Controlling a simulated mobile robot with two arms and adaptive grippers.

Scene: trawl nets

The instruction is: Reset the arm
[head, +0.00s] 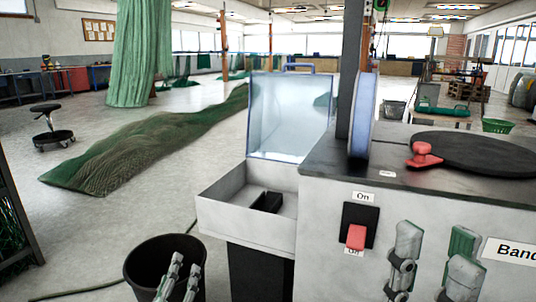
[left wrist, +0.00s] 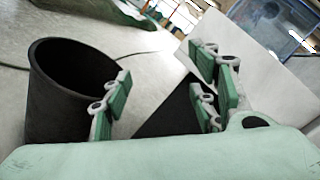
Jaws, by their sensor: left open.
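My left gripper (head: 178,283) is at the bottom of the head view, in front of the black bin. In the left wrist view its green-padded fingers (left wrist: 158,98) stand wide apart with nothing between them. My right gripper (head: 433,268) is in front of the machine's pale front panel. Its two fingers are apart, with only the panel showing between them. The red switch (head: 356,237) on the black plate is in its lower position, below the "On" label (head: 363,197). The label under it is mostly hidden.
A black bin (head: 140,258) stands on the floor; it also shows in the left wrist view (left wrist: 45,110). A pale tray (head: 215,212) with a clear guard (head: 290,115) juts from the machine (head: 325,215). Green netting (head: 120,160) lies on the floor behind.

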